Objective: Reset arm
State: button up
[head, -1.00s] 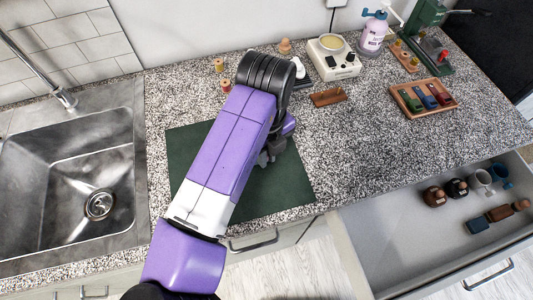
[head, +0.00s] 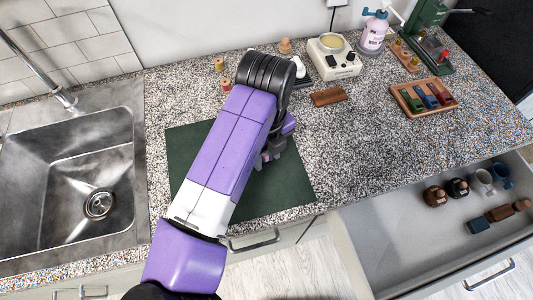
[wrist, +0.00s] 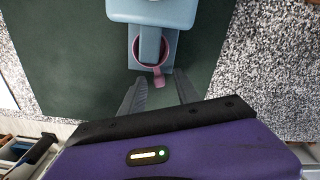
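My gripper (wrist: 158,88) is open in the wrist view, its two dark fingers spread apart over the green mat (wrist: 75,50). A pink mug (wrist: 139,52) is just ahead of the fingertips, its handle lying in line with the gap between them. A blue-grey object (wrist: 150,12) overlaps the mug from above in that view; I cannot tell what it is or whether they touch. In the head view my purple and white arm reaches over the green mat (head: 185,150) and hides most of my gripper (head: 268,160), the mug and the blue-grey object.
The sink (head: 70,170) is at left. An open drawer (head: 375,235) at right holds mugs, stamps and small items. A wooden tray (head: 398,97) of coloured pieces, a brown block (head: 328,96), a white device (head: 335,65) and a pump bottle (head: 373,35) stand on the counter.

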notch_tip(320, 180, up, 8)
jog(key=shift+f+b, duration=0.15)
jog(key=shift+b, duration=0.35)
